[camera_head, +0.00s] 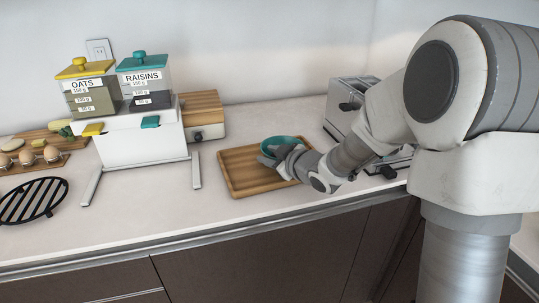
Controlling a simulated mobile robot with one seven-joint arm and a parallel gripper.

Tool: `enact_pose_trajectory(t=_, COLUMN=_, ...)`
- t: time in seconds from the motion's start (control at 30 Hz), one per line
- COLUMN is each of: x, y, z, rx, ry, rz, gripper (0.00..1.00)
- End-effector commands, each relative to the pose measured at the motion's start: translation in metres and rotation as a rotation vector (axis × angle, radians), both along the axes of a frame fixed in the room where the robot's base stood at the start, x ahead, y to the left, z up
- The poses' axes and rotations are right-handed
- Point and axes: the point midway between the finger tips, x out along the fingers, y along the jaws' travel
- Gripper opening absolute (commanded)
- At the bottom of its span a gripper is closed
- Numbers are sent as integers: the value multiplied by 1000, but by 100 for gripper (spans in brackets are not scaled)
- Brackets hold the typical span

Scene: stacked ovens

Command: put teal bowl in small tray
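The teal bowl (283,141) is at the back right part of the small wooden tray (240,181), within its outline in the head view. I cannot tell whether the bowl rests on the tray or is held just above it. My gripper (272,155) is at the bowl's near side, reaching in from the right, and overlaps the bowl. The fingers are small and partly merge with the bowl, so their opening is not clear. My gripper and wrist hide the bowl's near side and the tray's right part.
A dispenser stand (140,143) with oats and raisins containers stands left of the tray. A wooden box (203,113) is behind, and a toaster (343,103) is at the right. A black rack (32,201) and eggs (27,158) lie far left. Counter in front is clear.

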Motion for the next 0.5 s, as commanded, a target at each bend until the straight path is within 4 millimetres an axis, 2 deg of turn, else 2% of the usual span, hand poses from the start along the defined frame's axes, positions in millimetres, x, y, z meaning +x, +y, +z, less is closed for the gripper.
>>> enact_pose_trajectory(t=0.2, x=0, y=0, z=6, rx=0, ry=0, rz=0, gripper=38)
enact_pose_trajectory(t=0.37, x=-23, y=-16, z=16, rx=-1, ry=0, rz=-3, gripper=38)
enact_pose_trajectory(t=0.5, x=-49, y=-31, z=27, rx=-1, ry=-1, rz=-3, gripper=38)
